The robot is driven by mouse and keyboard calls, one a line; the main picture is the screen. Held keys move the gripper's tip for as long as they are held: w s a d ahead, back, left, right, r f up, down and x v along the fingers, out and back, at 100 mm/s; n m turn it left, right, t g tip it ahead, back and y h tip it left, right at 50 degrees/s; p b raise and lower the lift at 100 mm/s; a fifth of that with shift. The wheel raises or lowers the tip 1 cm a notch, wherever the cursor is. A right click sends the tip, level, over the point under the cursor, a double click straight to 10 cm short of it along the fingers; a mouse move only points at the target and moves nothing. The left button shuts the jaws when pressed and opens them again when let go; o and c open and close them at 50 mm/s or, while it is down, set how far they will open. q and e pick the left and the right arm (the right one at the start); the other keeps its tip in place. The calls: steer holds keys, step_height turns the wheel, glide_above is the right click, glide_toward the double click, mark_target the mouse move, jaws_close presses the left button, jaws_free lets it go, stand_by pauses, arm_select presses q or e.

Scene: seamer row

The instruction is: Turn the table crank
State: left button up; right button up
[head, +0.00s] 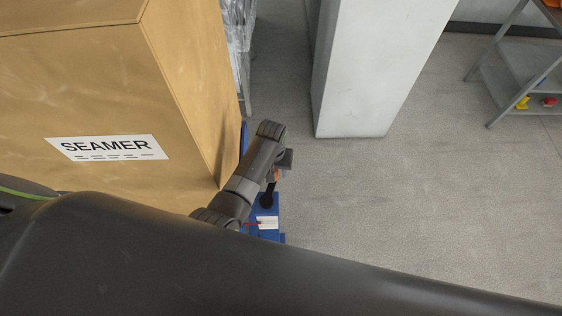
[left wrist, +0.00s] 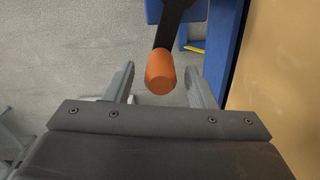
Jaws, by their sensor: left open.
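The crank has an orange handle (left wrist: 160,73) on a black arm (left wrist: 172,25). In the left wrist view the handle lies between the two fingers of my left gripper (left wrist: 160,70), with a gap on each side. The fingers are open. In the head view my left gripper (head: 285,160) is at the crank, mostly hidden by my wrist. A little of the handle (head: 277,174) and the black crank arm (head: 267,199) show beside the blue table frame (head: 268,210). My right gripper is out of view.
A large tan box labelled SEAMER (head: 90,100) stands close on the left of the crank. A white pillar (head: 365,70) stands behind. A grey shelf rack (head: 520,65) is at the far right. The floor (head: 430,190) on the right is clear.

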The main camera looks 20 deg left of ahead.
arm_select(q)
steer(key=shift+w+f, duration=0.1)
steer(key=shift+f, duration=0.75)
steer(key=shift+f+b, duration=0.25)
steer(key=shift+b, duration=0.15)
steer(key=shift+s, duration=0.3)
steer(key=shift+w, duration=0.1)
steer(key=c, duration=0.8)
jaws_close()
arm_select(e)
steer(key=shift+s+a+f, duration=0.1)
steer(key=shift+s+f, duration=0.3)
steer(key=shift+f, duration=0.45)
